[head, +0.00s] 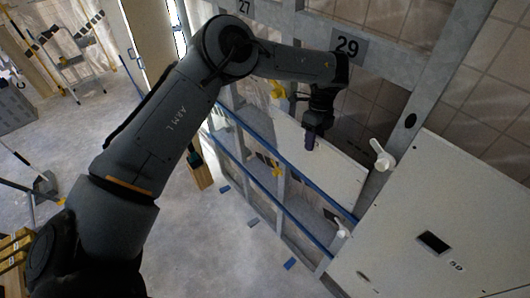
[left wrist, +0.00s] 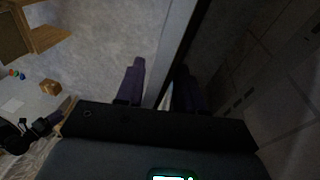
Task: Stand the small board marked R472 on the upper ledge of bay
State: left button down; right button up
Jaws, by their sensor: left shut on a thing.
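A pale board (head: 338,168) is upright in the bay under the plate marked 29 (head: 348,45). No marking on it can be read. Its lower edge runs along the upper blue-edged ledge (head: 262,145); I cannot tell whether it rests there. My left gripper (head: 311,138) reaches down to the board's top edge in the head view. In the left wrist view its purple fingers (left wrist: 160,88) stand on both sides of the board's thin edge (left wrist: 176,50), shut on it.
A large white panel (head: 430,195) fills the right side. White turn-handles (head: 382,156) (head: 342,230) sit on the post left of it. Yellow clips (head: 278,90) (head: 277,169) are at the bay's left. A lower blue ledge (head: 265,202) runs below. The floor at left is mostly open.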

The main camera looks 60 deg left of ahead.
pick_arm(q)
jog(key=shift+w+d+f, duration=0.1)
jog(key=shift+w, duration=0.05)
jog(key=c, duration=0.7)
grip_release()
jog(key=shift+o, duration=0.4)
jog(key=shift+f, duration=0.1)
jog(key=shift+r, duration=0.25)
